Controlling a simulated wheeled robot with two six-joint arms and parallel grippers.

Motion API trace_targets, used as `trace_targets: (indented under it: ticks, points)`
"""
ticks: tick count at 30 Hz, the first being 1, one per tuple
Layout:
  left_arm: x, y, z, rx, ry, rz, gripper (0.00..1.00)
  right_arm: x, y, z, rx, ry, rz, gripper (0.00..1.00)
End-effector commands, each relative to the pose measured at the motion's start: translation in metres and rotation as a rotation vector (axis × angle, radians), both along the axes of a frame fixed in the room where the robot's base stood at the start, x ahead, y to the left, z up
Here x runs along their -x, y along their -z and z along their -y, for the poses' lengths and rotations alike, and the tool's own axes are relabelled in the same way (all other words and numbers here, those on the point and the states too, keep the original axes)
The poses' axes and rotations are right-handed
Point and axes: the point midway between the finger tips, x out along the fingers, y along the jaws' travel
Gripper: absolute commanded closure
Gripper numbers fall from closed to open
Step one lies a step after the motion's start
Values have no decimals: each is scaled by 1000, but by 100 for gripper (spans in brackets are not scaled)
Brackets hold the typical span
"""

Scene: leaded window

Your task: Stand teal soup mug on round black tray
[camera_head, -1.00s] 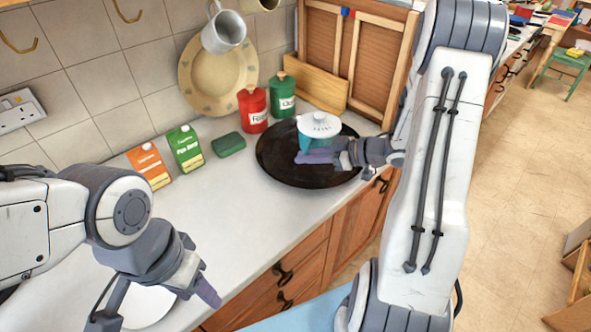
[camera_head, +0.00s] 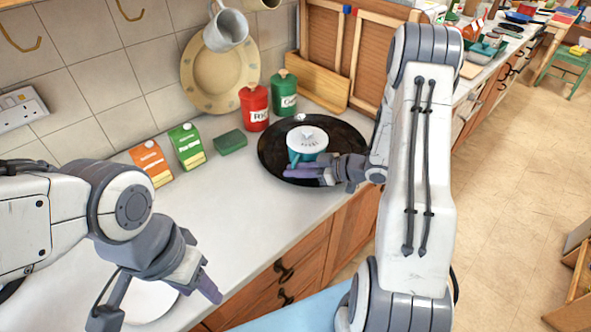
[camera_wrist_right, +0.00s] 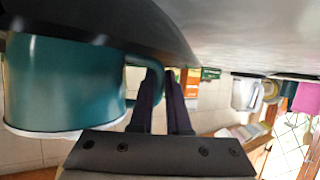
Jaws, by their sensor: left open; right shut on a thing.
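The teal soup mug (camera_head: 306,155) has a white lid-like top with a small knob and stands upright at the round black tray (camera_head: 345,138). In the right wrist view, which is upside down, the mug (camera_wrist_right: 70,80) meets the dark tray (camera_wrist_right: 130,22), whose rim hides its base; I cannot tell if it touches the tray's surface. My right gripper (camera_head: 300,173) is low beside the mug, shut on its handle; its fingers (camera_wrist_right: 165,100) also show in the wrist view. My left gripper (camera_head: 158,304) is open and empty at the lower left.
Red (camera_head: 255,108) and green (camera_head: 284,93) canisters stand behind the tray. A green block (camera_head: 230,141), a green carton (camera_head: 187,147) and an orange carton (camera_head: 152,164) stand to its left. A white plate (camera_head: 145,302) lies under my left gripper. The counter (camera_head: 235,205) between is clear.

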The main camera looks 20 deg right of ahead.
Motion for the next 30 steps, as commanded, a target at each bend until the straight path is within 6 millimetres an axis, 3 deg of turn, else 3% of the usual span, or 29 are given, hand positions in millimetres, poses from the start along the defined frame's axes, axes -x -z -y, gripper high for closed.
trace_targets:
  ticks: [2,3,5,18,30]
  points:
    - [0,2,0,0,0,0,50,-1,2,0,0,0,4,100]
    - [0,2,0,0,0,0,50,0,3,0,0,0,0,78]
    - [0,2,0,0,0,0,50,0,3,0,0,-1,-1,55]
    - [0,0,0,0,0,0,50,2,-1,1,1,-2,-5,55]
    - [0,12,0,0,0,0,50,51,-31,55,3,5,0,55]
